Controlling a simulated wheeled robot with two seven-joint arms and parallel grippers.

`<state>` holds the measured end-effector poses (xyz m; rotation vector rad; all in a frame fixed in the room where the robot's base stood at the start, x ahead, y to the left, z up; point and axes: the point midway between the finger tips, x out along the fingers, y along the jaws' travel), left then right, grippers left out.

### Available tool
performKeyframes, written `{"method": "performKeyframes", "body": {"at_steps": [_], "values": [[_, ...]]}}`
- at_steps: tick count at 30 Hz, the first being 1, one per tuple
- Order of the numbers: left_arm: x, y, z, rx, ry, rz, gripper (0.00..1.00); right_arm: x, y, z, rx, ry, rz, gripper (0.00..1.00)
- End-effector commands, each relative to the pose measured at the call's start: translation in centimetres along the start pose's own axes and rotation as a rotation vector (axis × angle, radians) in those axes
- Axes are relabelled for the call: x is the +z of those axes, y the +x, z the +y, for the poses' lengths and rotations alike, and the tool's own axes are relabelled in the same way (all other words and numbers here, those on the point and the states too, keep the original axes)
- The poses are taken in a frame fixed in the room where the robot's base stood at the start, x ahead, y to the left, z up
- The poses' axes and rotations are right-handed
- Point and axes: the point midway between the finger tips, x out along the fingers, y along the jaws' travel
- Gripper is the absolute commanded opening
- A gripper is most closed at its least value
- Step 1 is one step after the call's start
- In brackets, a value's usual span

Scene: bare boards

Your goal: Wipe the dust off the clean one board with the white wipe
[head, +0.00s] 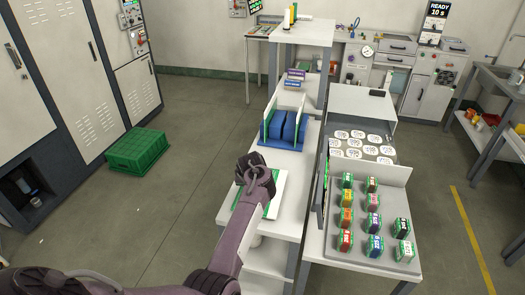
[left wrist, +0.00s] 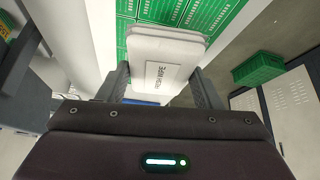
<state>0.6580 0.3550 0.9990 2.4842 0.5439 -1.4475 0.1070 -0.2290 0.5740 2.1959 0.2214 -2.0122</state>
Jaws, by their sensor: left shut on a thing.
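My left gripper (head: 258,180) is over the white narrow table in the head view. In the left wrist view, the left gripper (left wrist: 163,82) is shut on the white wipe (left wrist: 166,52), a flat pad with printed lettering. Green board surface (left wrist: 222,22) with white markings lies just beyond the wipe in that view. I cannot tell whether the wipe touches it. In the head view, a white-and-green flat piece (head: 277,190) shows beside the gripper, mostly hidden by my arm and hand. Dust cannot be made out. My right gripper is out of view.
A blue rack (head: 280,143) with blue upright pieces stands farther back on the table (head: 283,229). To the right, another table carries colored boxes (head: 346,220) and white round labels (head: 358,142) behind an upright panel. A green crate (head: 138,150) sits on the floor at left.

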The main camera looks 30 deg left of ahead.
Motion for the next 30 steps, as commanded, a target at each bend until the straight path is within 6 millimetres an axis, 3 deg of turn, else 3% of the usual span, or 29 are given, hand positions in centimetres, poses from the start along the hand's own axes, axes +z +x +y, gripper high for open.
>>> {"method": "performKeyframes", "body": {"at_steps": [1, 12, 30], "values": [[-0.6, -0.8, 0.0, 0.0, 0.001, 0.001, 0.41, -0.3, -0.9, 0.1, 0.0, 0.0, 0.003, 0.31], [-2.4, -3.1, 0.1, 0.0, 0.002, 0.001, 0.41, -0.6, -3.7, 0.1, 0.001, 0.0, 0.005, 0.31], [-2.5, -3.1, 0.1, 0.0, 0.002, 0.001, 0.41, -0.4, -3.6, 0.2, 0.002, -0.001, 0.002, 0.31]]}}
